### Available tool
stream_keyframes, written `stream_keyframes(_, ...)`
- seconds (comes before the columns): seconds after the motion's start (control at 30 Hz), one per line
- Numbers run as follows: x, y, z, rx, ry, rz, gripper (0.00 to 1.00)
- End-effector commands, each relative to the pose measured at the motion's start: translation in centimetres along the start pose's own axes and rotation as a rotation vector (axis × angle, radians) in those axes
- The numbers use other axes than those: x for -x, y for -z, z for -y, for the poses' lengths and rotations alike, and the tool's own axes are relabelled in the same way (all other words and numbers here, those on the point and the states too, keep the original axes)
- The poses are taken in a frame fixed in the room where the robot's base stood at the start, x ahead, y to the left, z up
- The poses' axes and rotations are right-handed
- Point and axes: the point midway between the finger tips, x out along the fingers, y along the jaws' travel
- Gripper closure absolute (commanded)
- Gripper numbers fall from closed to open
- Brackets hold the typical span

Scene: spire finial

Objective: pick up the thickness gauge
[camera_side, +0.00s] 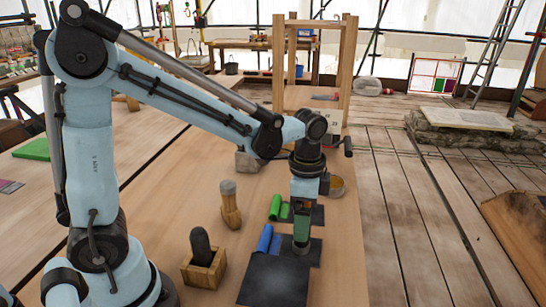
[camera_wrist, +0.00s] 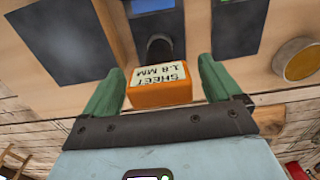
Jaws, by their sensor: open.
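An orange block labelled "SHEET 1.8 MM" (camera_wrist: 160,84), which looks like the thickness gauge, lies between the two green fingers of my gripper (camera_wrist: 161,76) in the wrist view. A dark grey rounded stem (camera_wrist: 159,47) shows just beyond it. My gripper is open, with a gap visible on both sides of the block. In the side view my gripper (camera_side: 302,228) points down over the dark sheets, and a grey stem (camera_side: 301,246) shows below it.
Close by lie a large dark plate (camera_side: 272,282), a blue roll (camera_side: 265,238) and a green roll (camera_side: 275,207). A brass-coloured round dish (camera_side: 337,186) is behind my gripper. A wooden-handled tool (camera_side: 230,206) and a wooden box (camera_side: 203,270) stand to the left.

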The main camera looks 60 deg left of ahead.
Motion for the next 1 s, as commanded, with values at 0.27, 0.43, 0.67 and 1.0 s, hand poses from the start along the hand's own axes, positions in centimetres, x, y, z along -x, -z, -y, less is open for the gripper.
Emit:
stream_keyframes(0.27, -0.03, 0.0, 0.01, 0.0, 0.0, 0.0, 0.18)
stream_keyframes(0.43, -0.02, 0.0, 0.01, 0.0, 0.0, 0.0, 0.44)
stream_keyframes(0.67, 0.0, -0.01, 0.0, 0.0, 0.0, 0.0, 0.76)
stream_keyframes(1.0, 0.46, -0.01, 0.0, 0.0, 0.0, 0.0, 0.76)
